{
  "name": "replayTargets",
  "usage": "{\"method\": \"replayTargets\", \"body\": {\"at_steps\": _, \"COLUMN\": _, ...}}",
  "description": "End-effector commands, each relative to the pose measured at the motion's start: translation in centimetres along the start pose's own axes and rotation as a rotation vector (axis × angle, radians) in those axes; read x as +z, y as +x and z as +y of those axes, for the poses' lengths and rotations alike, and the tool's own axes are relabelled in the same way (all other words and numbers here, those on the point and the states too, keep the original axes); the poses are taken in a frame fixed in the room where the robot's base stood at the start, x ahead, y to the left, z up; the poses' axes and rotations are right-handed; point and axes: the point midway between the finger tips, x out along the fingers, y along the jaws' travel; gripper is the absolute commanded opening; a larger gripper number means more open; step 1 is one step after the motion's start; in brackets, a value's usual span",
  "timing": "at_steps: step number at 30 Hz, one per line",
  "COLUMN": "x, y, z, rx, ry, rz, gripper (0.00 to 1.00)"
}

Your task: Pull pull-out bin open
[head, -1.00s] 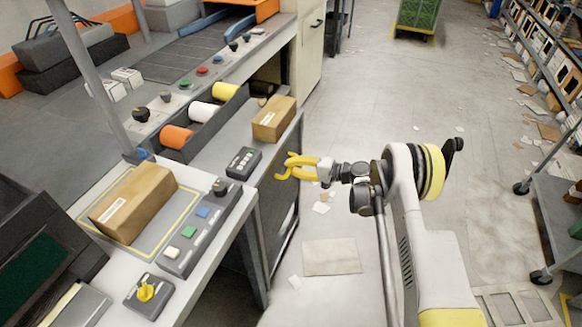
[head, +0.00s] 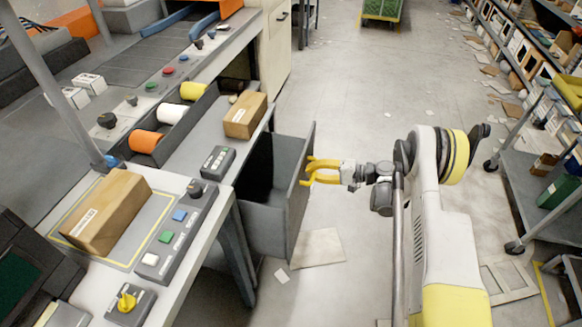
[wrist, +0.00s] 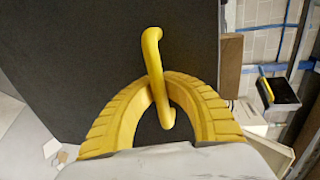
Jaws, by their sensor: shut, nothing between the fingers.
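The pull-out bin (head: 297,200) stands partly out of the bench under the worktop in the head view. Its open inside shows behind the grey front panel. In the wrist view the dark front panel (wrist: 80,60) fills much of the picture, with a yellow bar handle (wrist: 151,55) on it. My gripper (head: 312,172) is at the bin's front. Its yellow fingers are shut in an arch, and the handle crosses at their tips. The tips' meeting point is partly hidden by the handle, and I cannot tell how firmly they touch it.
The bench top holds a cardboard box (head: 245,115), a small keypad (head: 217,160) and a row of coloured rolls. A grey trolley (head: 535,185) stands at the right. The floor (head: 360,90) between is mostly clear, with scattered paper and cardboard.

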Motion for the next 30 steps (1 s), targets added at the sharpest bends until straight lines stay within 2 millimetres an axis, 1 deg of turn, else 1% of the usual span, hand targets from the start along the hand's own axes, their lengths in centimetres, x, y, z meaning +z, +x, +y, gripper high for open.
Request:
{"method": "replayTargets", "body": {"at_steps": 1, "x": -0.1, "y": -1.0, "z": 0.0, "rx": -0.005, "ry": 0.001, "rz": 0.004, "gripper": 0.0}}
{"method": "replayTargets", "body": {"at_steps": 3, "x": -0.1, "y": -1.9, "z": 0.2, "rx": -0.005, "ry": 0.001, "rz": 0.003, "gripper": 0.0}}
{"method": "replayTargets", "body": {"at_steps": 4, "x": -0.1, "y": -2.0, "z": 0.2, "rx": -0.005, "ry": 0.001, "rz": 0.002, "gripper": 0.02}}
{"method": "replayTargets", "body": {"at_steps": 5, "x": -0.1, "y": -1.9, "z": 0.1, "rx": -0.005, "ry": 0.001, "rz": 0.0, "gripper": 0.11}}
{"method": "replayTargets", "body": {"at_steps": 6, "x": 0.0, "y": -1.8, "z": 0.1, "rx": -0.005, "ry": 0.0, "rz": 0.0, "gripper": 0.23}}
{"method": "replayTargets", "body": {"at_steps": 7, "x": 0.0, "y": -1.8, "z": 0.1, "rx": -0.005, "ry": 0.0, "rz": 0.0, "gripper": 0.33}}
{"method": "replayTargets", "body": {"at_steps": 8, "x": 0.0, "y": -1.8, "z": 0.1, "rx": -0.005, "ry": 0.0, "rz": 0.0, "gripper": 0.36}}
{"method": "replayTargets", "body": {"at_steps": 17, "x": -0.1, "y": -1.8, "z": 0.2, "rx": -0.004, "ry": 0.0, "rz": 0.001, "gripper": 0.36}}
{"method": "replayTargets", "body": {"at_steps": 20, "x": -0.1, "y": -2.4, "z": 0.2, "rx": -0.004, "ry": 0.001, "rz": 0.002, "gripper": 0.36}}
{"method": "replayTargets", "body": {"at_steps": 23, "x": -0.1, "y": -3.9, "z": 0.2, "rx": -0.004, "ry": 0.001, "rz": 0.003, "gripper": 0.36}}
{"method": "replayTargets", "body": {"at_steps": 30, "x": -0.1, "y": -9.3, "z": 0.2, "rx": -0.004, "ry": 0.001, "rz": 0.004, "gripper": 0.36}}
